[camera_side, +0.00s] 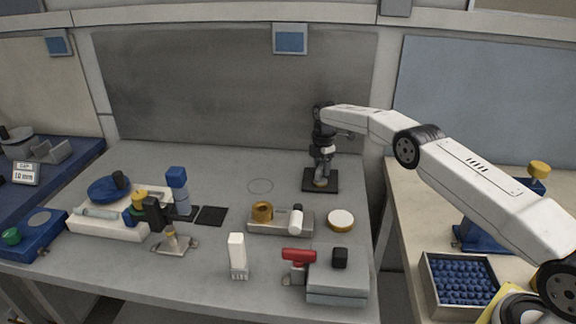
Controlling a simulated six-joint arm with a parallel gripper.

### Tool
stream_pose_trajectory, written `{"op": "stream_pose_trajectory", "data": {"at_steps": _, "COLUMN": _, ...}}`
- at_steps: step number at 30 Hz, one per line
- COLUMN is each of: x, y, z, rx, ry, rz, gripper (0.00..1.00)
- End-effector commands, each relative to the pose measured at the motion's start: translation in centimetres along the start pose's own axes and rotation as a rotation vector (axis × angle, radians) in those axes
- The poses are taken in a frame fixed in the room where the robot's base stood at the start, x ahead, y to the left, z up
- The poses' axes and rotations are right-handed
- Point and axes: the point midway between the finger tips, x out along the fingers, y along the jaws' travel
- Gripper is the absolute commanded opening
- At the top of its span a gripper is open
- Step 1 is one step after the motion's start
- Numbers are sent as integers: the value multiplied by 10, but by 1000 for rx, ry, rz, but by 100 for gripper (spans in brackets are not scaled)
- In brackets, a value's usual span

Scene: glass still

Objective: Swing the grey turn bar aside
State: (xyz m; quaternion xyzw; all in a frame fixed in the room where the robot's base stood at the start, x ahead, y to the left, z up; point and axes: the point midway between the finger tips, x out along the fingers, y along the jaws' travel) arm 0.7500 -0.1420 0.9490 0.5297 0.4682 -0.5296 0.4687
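My gripper (321,178) points down over a black square pad (329,187) at the back right of the grey bench. A small pale round piece shows at its fingertips; I cannot tell whether the fingers touch it or how far apart they are. I cannot make out the grey turn bar for certain. A small metal fixture with a brass post (172,241) stands at the front left, and a grey metal block (273,228) with a gold ring and a white roller stands mid-bench. Both are apart from my gripper.
A red-handled part (299,255) and a grey box (338,283) with a black knob stand at the front right. A white upright block (238,255) stands left of them. Blue and white parts crowd the left. A gold-rimmed disc (341,220) lies near the pad. The back middle is clear.

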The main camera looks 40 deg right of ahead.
Motion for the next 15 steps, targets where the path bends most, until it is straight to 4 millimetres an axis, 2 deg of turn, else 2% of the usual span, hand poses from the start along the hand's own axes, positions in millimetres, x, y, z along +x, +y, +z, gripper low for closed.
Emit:
{"op": "stream_pose_trajectory", "data": {"at_steps": 1, "x": 0, "y": 0, "z": 0, "rx": 0, "ry": 0, "rz": -1, "gripper": 30}}
{"op": "stream_pose_trajectory", "data": {"at_steps": 3, "x": 0, "y": 0, "z": 0, "rx": 1, "ry": 0, "rz": -1, "gripper": 8}}
{"op": "stream_pose_trajectory", "data": {"at_steps": 4, "x": 0, "y": 0, "z": 0, "rx": 1, "ry": 0, "rz": -1, "gripper": 0}}
{"op": "stream_pose_trajectory", "data": {"at_steps": 15, "x": 0, "y": 0, "z": 0, "rx": -41, "ry": 0, "rz": -1, "gripper": 0}}
